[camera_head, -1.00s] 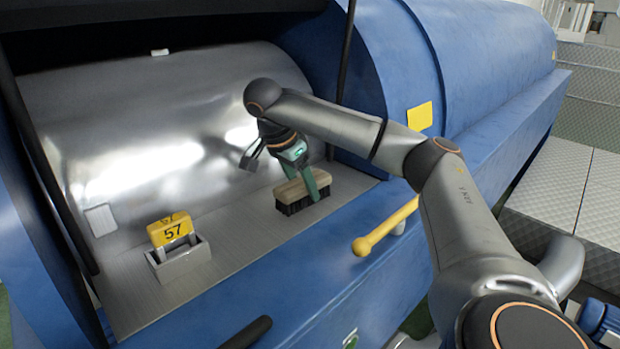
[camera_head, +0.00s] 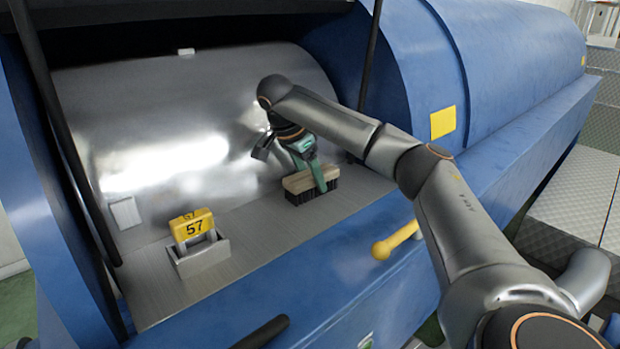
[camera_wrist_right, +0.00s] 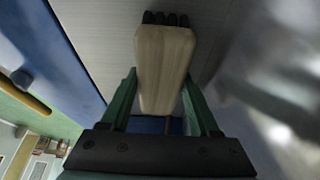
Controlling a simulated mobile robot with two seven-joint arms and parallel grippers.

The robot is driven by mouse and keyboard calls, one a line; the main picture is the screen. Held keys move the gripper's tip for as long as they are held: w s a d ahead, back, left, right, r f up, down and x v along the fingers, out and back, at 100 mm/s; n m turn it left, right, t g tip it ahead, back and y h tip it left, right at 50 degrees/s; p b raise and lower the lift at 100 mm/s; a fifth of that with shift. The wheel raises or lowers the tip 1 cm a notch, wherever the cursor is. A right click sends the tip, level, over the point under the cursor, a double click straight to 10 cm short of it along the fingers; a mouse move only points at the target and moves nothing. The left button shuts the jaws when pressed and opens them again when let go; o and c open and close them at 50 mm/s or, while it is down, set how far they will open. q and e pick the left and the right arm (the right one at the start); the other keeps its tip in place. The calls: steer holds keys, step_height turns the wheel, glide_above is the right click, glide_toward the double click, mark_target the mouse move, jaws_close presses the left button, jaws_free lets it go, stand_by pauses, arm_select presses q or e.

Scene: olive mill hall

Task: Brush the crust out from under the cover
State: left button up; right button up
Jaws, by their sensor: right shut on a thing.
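The brush (camera_head: 300,185) has a pale wooden block and dark bristles pointing down. My right gripper (camera_head: 322,178) is shut on the brush's block. In the right wrist view the block (camera_wrist_right: 165,60) sits between the green fingers (camera_wrist_right: 160,100). The bristles are on or just above the grey ledge; I cannot tell which. The ledge (camera_head: 270,230) runs in front of the shiny steel drum (camera_head: 190,110), inside the blue machine under its raised cover (camera_head: 180,12). I cannot make out any crust. My left gripper is not in view.
A yellow handle (camera_head: 394,241) sticks out from the blue front. Dark struts (camera_head: 371,50) flank the opening. The ledge between holder and brush is clear.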

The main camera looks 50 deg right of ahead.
steer(key=shift+s+d, duration=0.15)
steer(key=shift+d, duration=0.45)
steer(key=shift+s+f, duration=0.1)
steer(key=shift+s, duration=0.05)
steer(key=shift+s+a, duration=0.1)
steer(key=shift+s, duration=1.55)
steer(key=shift+s+a, duration=0.2)
steer(key=shift+s, duration=1)
steer(key=shift+s+a, duration=0.15)
steer(key=shift+s, duration=1)
steer(key=shift+f, duration=0.1)
step_height(320, 180, up, 6)
steer(key=shift+w+r, duration=0.1)
steer(key=shift+r, duration=0.1)
